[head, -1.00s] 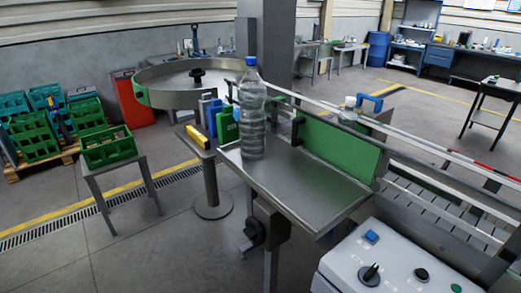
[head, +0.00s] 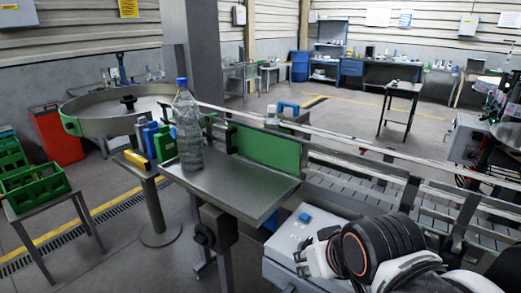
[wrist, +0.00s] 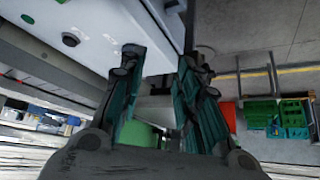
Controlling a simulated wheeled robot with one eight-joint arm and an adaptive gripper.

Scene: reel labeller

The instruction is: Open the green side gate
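The green side gate (head: 265,147) is an upright flat panel along the far right edge of a steel plate (head: 225,185), between the plate and the conveyor. A clear bottle with a blue cap (head: 187,130) stands upright on the plate, left of the gate. My black and white arm shows at the lower right of the head view, over the control box and apart from the gate. In the wrist view, my gripper (wrist: 160,57) is open and empty, its teal-padded fingers apart. A green surface (wrist: 135,133) shows behind the fingers, partly hidden; I cannot tell if it is the gate.
The control box (head: 285,240) with a blue button stands in front of the plate, partly covered by my arm. The roller conveyor (head: 370,185) and its rails run behind it. A round steel table (head: 85,115) stands at the left, with green crates (head: 35,190) nearby.

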